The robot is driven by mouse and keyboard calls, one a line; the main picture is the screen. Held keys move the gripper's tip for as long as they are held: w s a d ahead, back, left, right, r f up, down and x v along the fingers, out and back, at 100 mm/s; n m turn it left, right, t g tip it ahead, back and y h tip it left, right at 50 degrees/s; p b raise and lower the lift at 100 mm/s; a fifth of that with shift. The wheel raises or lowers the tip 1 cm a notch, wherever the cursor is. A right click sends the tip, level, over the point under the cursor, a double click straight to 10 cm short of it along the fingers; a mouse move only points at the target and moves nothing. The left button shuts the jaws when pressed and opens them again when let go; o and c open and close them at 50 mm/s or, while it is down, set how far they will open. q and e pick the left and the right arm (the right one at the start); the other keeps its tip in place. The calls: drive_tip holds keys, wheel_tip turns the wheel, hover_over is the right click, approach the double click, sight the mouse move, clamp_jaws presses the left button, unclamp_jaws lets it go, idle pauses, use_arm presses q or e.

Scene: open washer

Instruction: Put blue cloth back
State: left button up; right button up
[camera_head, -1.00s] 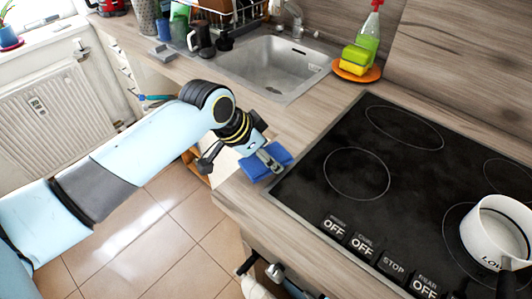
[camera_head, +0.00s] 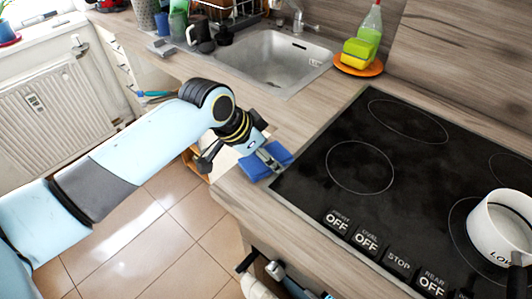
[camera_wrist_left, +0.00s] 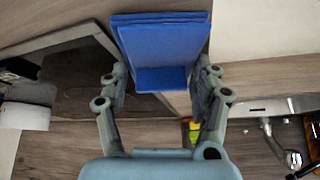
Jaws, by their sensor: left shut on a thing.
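The blue cloth (camera_head: 254,168) is folded, and my left gripper (camera_head: 268,160) is shut on it. The gripper hides the middle of the cloth, so blue shows on both sides of the fingers. Cloth and gripper are over the wooden counter, close to the hob's front left corner. I cannot tell whether the cloth touches the counter. In the left wrist view the cloth (camera_wrist_left: 160,45) lies between the two fingers of my left gripper (camera_wrist_left: 160,88). My right gripper is not in view.
The black hob (camera_head: 395,175) lies right of the cloth, with a white pot (camera_head: 498,228) on it. The sink (camera_head: 275,62) is behind. An orange plate (camera_head: 345,68) holds a sponge and bottle. Bare counter (camera_head: 295,112) lies between sink and hob.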

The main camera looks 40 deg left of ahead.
sight(252, 165)
use_arm(q)
drive_tip(key=o, duration=0.9)
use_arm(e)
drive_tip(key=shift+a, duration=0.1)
use_arm(q)
drive_tip(key=c, duration=0.4)
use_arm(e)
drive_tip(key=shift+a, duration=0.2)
use_arm(q)
drive_tip(key=p+v, duration=0.7)
drive_tip(key=p, duration=0.1)
drive_tip(key=shift+r, duration=0.3)
drive_tip(key=shift+s+a+r+b, duration=0.1)
drive_tip(key=shift+s+r+b, duration=0.05)
drive_tip(key=shift+s+b, duration=0.15)
drive_tip(key=shift+s+r, duration=0.15)
drive_tip(key=shift+r, duration=0.25)
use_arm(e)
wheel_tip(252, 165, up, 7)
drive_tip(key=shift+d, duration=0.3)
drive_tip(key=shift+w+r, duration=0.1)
